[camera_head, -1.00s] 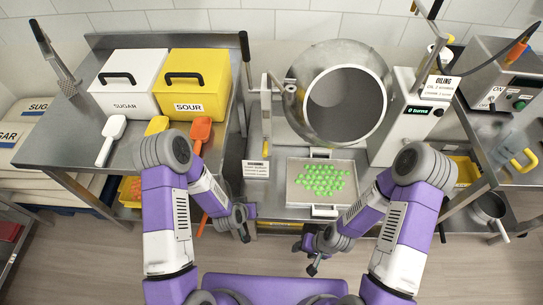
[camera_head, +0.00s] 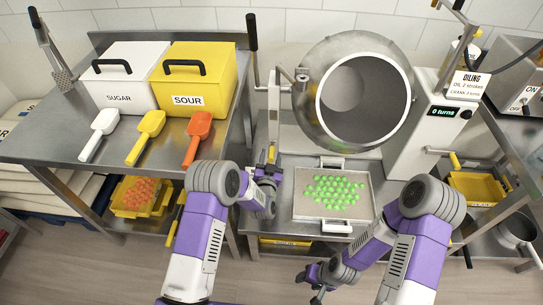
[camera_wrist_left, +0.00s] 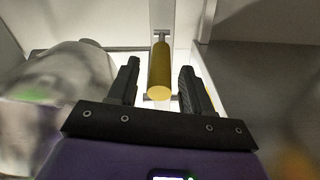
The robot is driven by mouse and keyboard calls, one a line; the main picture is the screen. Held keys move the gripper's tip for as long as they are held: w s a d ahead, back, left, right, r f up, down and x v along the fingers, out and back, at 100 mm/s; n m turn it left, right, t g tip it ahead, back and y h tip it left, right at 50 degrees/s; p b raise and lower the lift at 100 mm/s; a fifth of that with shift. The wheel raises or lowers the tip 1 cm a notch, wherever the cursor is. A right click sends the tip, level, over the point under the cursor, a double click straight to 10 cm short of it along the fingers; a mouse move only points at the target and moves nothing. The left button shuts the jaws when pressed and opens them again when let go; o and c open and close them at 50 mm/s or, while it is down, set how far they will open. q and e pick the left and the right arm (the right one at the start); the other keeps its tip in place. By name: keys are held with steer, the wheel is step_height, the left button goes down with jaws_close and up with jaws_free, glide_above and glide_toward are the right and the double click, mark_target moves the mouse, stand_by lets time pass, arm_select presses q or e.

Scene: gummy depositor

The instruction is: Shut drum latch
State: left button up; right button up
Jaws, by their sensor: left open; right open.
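The steel drum (camera_head: 318,120) stands with its round mouth facing forward and right. Left of it a metal lever (camera_head: 274,105) hangs down and ends in a yellow grip (camera_head: 271,154), which looks like the drum latch. My left gripper (camera_head: 268,170) is at the lower end of this grip. In the left wrist view the yellow grip (camera_wrist_left: 160,72) lies between the two open fingers of my left gripper (camera_wrist_left: 158,85), with gaps on both sides. My right gripper (camera_head: 312,283) is open and empty, low in front of the bench.
A tray of green gummies (camera_head: 306,207) lies below the drum, right of my left gripper. A control box reading 0 turns (camera_head: 425,125) stands right of the drum. Left are the SUGAR bin (camera_head: 118,98), the SOUR bin (camera_head: 215,97) and several scoops.

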mark_target(272, 150)
arm_select(q)
steer(key=shift+w, duration=1.1)
jaws_close()
